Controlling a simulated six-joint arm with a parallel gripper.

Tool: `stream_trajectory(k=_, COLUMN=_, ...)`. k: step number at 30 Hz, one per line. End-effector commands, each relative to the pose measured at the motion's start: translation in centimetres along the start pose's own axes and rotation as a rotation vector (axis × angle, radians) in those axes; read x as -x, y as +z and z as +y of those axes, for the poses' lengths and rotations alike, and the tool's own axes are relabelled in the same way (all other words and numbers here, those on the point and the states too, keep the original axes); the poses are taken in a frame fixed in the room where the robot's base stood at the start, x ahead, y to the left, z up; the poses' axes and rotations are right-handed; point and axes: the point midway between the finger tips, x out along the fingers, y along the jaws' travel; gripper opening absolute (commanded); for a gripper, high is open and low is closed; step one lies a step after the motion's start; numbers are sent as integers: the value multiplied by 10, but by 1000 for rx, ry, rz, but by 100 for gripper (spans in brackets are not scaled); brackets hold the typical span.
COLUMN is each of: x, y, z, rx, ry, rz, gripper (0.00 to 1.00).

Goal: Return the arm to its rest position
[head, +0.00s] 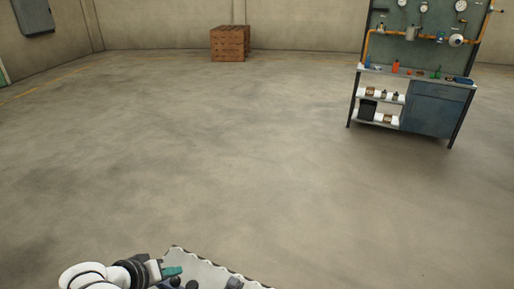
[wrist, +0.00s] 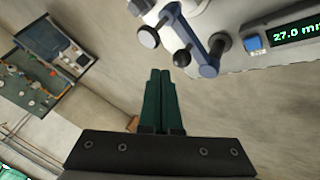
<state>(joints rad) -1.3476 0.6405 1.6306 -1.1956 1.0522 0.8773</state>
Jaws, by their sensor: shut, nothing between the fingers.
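In the wrist view my gripper (wrist: 160,72) points up the picture, its two dark green fingers side by side and touching along their length. Nothing is between them. In the head view my gripper (head: 172,271) shows small at the bottom edge, left of centre, at the end of my white and black arm. It is beside a pale plate (head: 208,272) with a dark, notched edge, partly cut off by the frame.
A workbench (head: 436,108) with gauges and orange piping stands at the right; it also shows in the wrist view (wrist: 50,52). A wooden crate (head: 228,43) stands far back. A digital display (wrist: 296,33) is at the wrist view's upper right. The floor between is clear.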

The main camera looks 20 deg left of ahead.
Motion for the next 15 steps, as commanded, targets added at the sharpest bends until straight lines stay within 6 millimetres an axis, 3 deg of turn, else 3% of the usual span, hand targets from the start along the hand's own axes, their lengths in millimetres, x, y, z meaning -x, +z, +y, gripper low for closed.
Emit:
stream_trajectory(k=1, x=1, y=0, z=53, rx=-94, ry=0, rz=-60, gripper=0)
stream_trajectory(k=3, x=6, y=15, z=128, rx=-231, ry=-18, rz=-151, gripper=0)
stream_trajectory(k=6, x=26, y=56, z=220, rx=-450, ry=-62, rz=-243, gripper=0)
stream_trajectory(k=9, x=54, y=103, z=280, rx=-656, ry=-110, rz=-270, gripper=0)
stream_trajectory(k=12, x=78, y=140, z=310, rx=-819, ry=-144, rz=-251, gripper=0)
stream_trajectory(k=15, x=98, y=168, z=326, rx=-949, ry=-162, rz=-205, gripper=0)
